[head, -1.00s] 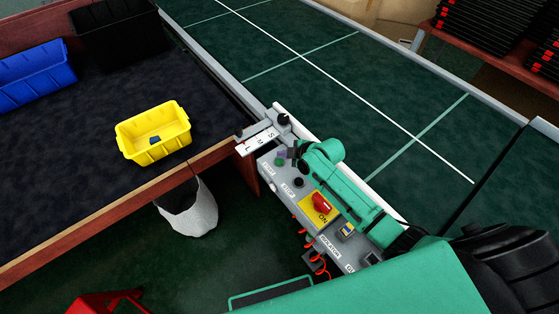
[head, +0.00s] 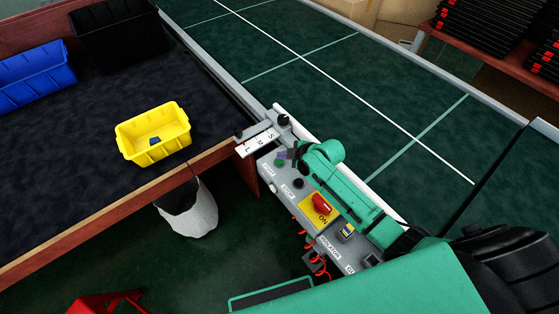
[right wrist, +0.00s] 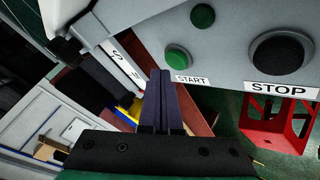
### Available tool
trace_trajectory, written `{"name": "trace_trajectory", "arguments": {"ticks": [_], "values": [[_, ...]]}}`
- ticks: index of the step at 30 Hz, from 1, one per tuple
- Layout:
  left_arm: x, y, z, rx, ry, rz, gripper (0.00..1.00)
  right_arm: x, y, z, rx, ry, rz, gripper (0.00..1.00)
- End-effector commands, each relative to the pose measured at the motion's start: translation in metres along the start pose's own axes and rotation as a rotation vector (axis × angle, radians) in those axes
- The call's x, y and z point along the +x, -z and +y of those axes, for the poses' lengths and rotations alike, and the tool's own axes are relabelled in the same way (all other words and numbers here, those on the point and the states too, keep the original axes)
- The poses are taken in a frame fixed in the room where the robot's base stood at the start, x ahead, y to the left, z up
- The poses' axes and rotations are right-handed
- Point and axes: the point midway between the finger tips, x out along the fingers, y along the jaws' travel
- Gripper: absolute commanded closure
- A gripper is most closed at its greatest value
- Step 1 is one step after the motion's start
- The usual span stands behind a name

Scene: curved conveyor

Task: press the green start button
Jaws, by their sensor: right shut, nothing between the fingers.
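The green start button (right wrist: 178,57) is a round knob above the START label in the right wrist view. In the head view it shows small (head: 280,162) on the grey control box (head: 267,185). My right gripper (right wrist: 162,75) is shut and empty. Its dark fingertips are just beside the button's lower left in the wrist view; I cannot tell whether they touch it. In the head view my right gripper (head: 291,153) is over the box's far end, partly hidden by its own arm. My left gripper is not in view.
A black stop button (right wrist: 281,54) and a second green round part (right wrist: 203,15) are close by. A red switch (head: 321,203) sits on a yellow plate. A sliding S-M-L label plate (head: 257,143) adjoins the box. The green conveyor (head: 310,75) runs behind.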

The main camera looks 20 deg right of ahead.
Motion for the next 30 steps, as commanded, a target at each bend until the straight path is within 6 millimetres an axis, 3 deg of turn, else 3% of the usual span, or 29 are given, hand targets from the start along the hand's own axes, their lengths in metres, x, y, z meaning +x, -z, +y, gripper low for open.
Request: {"name": "trace_trajectory", "arguments": {"ticks": [30], "values": [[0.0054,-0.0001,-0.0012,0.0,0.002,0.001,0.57,0.0058,-0.0043,-0.0043,0.001,0.0,0.0,1.0]]}}
